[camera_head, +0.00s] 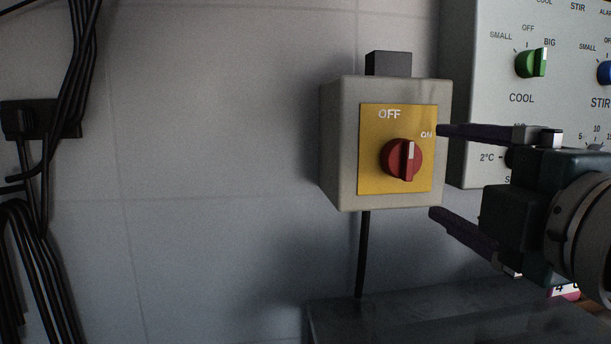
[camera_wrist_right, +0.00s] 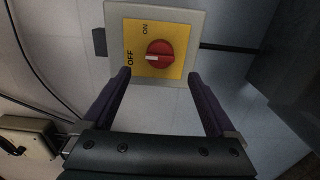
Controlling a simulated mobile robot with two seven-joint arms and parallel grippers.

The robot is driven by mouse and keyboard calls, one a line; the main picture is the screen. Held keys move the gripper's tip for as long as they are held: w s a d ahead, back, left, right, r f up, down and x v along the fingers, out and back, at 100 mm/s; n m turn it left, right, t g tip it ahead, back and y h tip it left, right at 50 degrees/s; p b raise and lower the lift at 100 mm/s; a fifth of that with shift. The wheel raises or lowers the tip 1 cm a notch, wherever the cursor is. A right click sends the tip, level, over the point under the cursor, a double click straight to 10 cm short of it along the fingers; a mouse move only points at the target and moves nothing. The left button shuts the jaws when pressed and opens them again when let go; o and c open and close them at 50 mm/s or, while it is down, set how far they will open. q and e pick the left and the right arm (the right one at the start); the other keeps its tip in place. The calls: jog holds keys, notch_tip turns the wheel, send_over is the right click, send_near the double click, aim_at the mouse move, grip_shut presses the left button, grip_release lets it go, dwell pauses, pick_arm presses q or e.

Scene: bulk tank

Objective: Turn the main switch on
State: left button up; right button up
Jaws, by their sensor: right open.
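The main switch is a red knob (camera_head: 401,160) on a yellow plate (camera_head: 369,150) on the front of a grey box on the wall. Its white mark points up, toward the OFF label; ON is at the plate's upper right. In the right wrist view the knob (camera_wrist_right: 160,53) shows with its mark toward OFF. My right gripper (camera_head: 437,171) is open and empty, to the right of the knob in the head view, one finger above the other. The wrist view shows its fingertips (camera_wrist_right: 159,75) apart and not touching the knob. My left gripper is not in view.
A control panel (camera_head: 478,100) with a green knob (camera_head: 531,64) and other dials is at the right, behind my right gripper. Black cables (camera_head: 75,110) hang at the left. A dark surface (camera_head: 400,318) lies below the box.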

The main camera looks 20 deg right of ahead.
aim_at(411, 163)
jog(key=x, duration=0.8)
jog(key=shift+w+d, duration=0.15)
jog(key=c, duration=1.4)
jog(key=shift+o, duration=0.2)
